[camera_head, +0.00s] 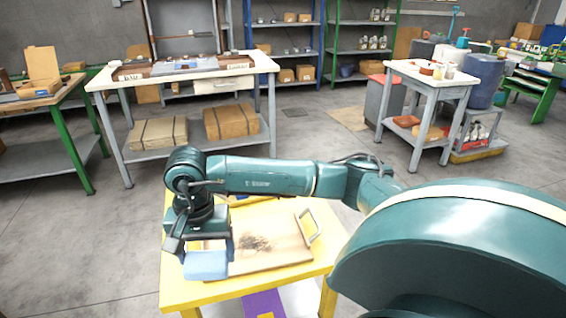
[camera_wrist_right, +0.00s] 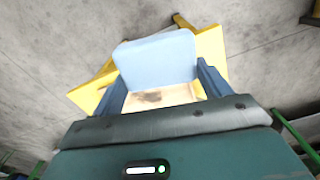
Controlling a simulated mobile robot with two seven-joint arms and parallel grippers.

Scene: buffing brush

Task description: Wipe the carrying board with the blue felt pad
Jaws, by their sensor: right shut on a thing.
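The blue felt pad (camera_head: 205,265) is held in my right gripper (camera_head: 203,242), over the front-left part of the carrying board (camera_head: 285,254). In the right wrist view the pad (camera_wrist_right: 157,55) sits between the two fingers of the gripper (camera_wrist_right: 160,84). The board is pale wood with a metal handle (camera_head: 310,226) at its right end and a dark smudge (camera_head: 258,243) near its middle. I cannot tell whether the pad touches the board. The smudge also shows in the right wrist view (camera_wrist_right: 152,97). My left gripper is out of view.
The board lies on a small yellow table (camera_head: 183,296). My right arm crosses above the table's back side and hides part of it. A workbench (camera_head: 190,75) stands behind, and a white-topped cart (camera_head: 430,77) stands back right. The floor between them is clear.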

